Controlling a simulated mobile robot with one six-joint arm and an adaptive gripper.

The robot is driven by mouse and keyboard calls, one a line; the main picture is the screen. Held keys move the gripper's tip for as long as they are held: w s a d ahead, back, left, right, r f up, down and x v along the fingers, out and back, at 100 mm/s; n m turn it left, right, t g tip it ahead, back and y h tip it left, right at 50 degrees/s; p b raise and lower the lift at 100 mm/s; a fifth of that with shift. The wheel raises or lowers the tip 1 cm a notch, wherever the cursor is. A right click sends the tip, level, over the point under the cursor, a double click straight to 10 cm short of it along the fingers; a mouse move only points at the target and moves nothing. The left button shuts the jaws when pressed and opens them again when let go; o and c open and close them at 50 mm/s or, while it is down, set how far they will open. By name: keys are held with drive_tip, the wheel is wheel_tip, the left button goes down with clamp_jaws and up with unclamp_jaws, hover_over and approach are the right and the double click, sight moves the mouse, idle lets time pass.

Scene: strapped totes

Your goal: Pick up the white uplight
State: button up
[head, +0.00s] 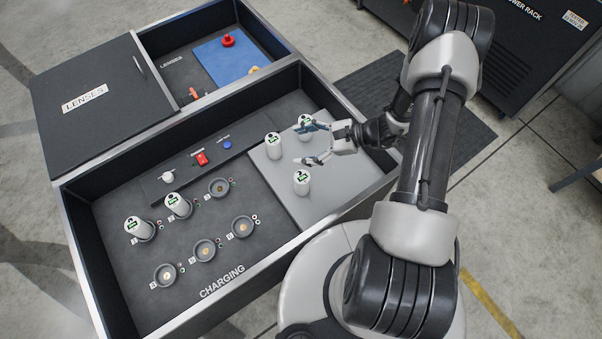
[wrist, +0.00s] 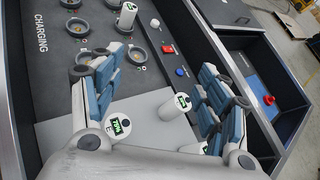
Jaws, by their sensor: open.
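Several white cylinders with green labels, which fit the name white uplight, stand in the large tray. On the grey pad one stands at the left (head: 273,145), one at the front (head: 302,183) and one at the back (head: 306,120), partly behind a finger. Two more stand at charging sockets (head: 137,228) (head: 178,205). My gripper (head: 308,144) is open and empty above the pad, among the three. In the wrist view, the left one (wrist: 177,106) shows between my spread fingers (wrist: 160,62), and the front one (wrist: 118,124) is close to the left finger.
The large tray has raised walls (head: 330,222). Empty round sockets (head: 205,250) lie at the front left. A raised panel carries a red switch (head: 202,158) and a blue knob (head: 227,145). The lenses compartment (head: 180,70) is behind, partly under a dark lid (head: 90,99).

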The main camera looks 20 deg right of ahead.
sight(307, 178)
drive_tip(key=f+m+t, duration=0.1)
drive_tip(key=f+m, duration=0.1)
drive_tip(key=f, duration=0.4)
drive_tip(key=s+d+f+m+t+b, duration=0.1)
drive_tip(key=f+m, duration=0.1)
drive_tip(key=f, duration=0.5)
drive_tip(key=s+d+f+m+t+h+b, duration=0.1)
drive_tip(key=f+m, duration=0.1)
drive_tip(key=f, duration=0.5)
drive_tip(key=shift+s+t, duration=0.1)
drive_tip(key=shift+t, duration=0.2)
drive_tip(key=b+x, duration=0.1)
drive_tip(key=x, duration=0.6)
drive_tip(key=shift+a+b, duration=0.15)
drive_tip(key=shift+b, duration=0.2)
drive_tip(key=shift+c, duration=0.5)
clamp_jaws()
